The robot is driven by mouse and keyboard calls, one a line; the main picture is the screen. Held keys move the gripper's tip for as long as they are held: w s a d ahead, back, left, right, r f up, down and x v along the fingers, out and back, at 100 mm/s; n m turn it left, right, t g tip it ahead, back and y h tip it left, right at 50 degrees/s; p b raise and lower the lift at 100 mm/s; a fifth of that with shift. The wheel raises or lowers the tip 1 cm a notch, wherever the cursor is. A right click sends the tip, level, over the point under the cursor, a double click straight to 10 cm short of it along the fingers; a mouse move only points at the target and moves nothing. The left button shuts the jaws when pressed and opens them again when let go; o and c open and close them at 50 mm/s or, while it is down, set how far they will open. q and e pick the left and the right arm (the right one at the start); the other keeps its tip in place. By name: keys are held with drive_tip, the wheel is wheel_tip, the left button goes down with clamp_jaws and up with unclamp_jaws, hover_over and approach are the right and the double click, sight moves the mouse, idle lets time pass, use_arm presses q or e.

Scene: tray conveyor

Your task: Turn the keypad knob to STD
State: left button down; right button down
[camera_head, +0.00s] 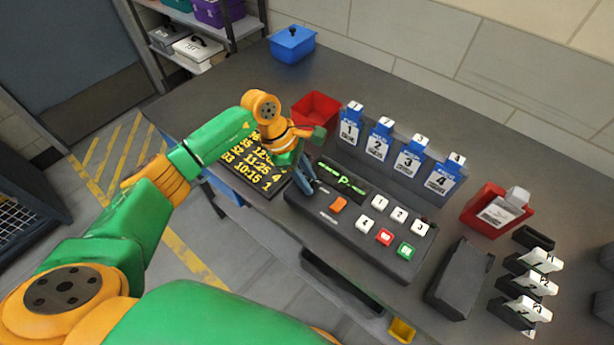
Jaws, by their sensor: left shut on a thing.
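The dark keypad (330,217) lies on the grey counter, with a green-lit display (343,179), an orange key (338,204) and several white, red and green keys. My left gripper (306,186) comes down from above at the keypad's left end, beside the display. Its fingers are shut on the keypad knob, which they almost wholly hide. Which mark the knob points to cannot be read. The display text is small; a "P" shows in it. My right gripper is not in view.
A board with yellow times (262,178) lies left of the keypad. Blue numbered holders (378,140) stand behind it, with a red bin (316,110) and blue box (292,44) farther back. A red card holder (482,211) and dark block (460,278) stand right.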

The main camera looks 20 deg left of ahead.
sight(297, 195)
use_arm(q)
drive_tip(key=n+t, duration=0.1)
drive_tip(key=n, duration=0.3)
drive_tip(key=shift+s+n+t+p, duration=0.15)
drive_tip(key=shift+n+t+p, duration=0.15)
drive_tip(key=shift+t, duration=0.1)
drive_tip(key=shift+d+n+t+y, duration=0.1)
drive_tip(key=shift+n+t+y, duration=0.45)
drive_tip(key=shift+n, duration=1.05)
drive_tip(key=shift+s, duration=0.1)
drive_tip(key=c, duration=0.6)
unclamp_jaws()
drive_tip(key=b+v, duration=0.1)
drive_tip(key=v, duration=0.6)
drive_tip(key=shift+d, duration=0.1)
